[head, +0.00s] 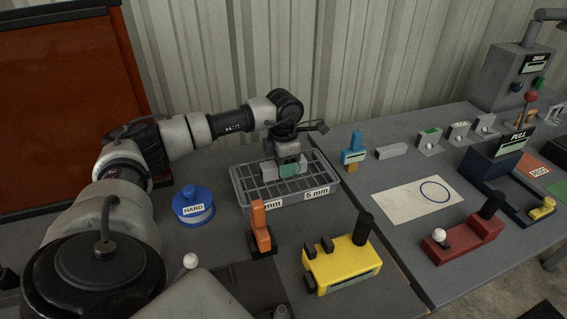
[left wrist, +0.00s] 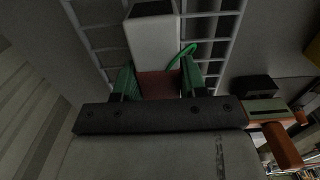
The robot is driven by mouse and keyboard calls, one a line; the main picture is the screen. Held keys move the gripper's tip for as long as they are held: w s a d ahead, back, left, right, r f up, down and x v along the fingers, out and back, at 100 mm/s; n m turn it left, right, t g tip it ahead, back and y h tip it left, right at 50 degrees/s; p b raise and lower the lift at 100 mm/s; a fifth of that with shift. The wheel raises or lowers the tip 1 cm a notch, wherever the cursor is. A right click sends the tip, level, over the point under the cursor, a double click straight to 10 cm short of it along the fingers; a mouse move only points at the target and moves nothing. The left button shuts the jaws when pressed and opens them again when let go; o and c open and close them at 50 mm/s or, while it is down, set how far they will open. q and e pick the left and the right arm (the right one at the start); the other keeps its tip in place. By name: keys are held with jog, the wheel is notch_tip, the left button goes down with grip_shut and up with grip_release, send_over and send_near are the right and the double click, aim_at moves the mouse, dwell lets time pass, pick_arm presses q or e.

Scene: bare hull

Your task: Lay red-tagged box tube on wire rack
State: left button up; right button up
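The wire rack (head: 237,187) is a grey wire tray with "5 mm" labels on its front, standing on the bench in the head view. My left gripper (head: 288,167) points down over its middle. In the left wrist view, the green fingers of my left gripper (left wrist: 159,84) are close on both sides of the box tube (left wrist: 154,46), a pale grey tube with a dark end and a red patch between the fingers. The rack's wires (left wrist: 222,14) show behind the tube. I cannot tell whether the tube touches them. My right gripper is not in view.
A blue round "HARD" pot (head: 193,206) stands left of the rack. An orange-handled clamp (head: 260,228) and a yellow block fixture (head: 342,265) stand in front. A blue-handled clamp (head: 354,150) and a grey bar (head: 392,152) are to the right.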

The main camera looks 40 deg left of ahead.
pick_arm(q)
jog(key=o, duration=0.4)
notch_tip(320, 180, up, 11)
jog(key=shift+f+b, duration=0.1)
jog(key=shift+b, duration=0.5)
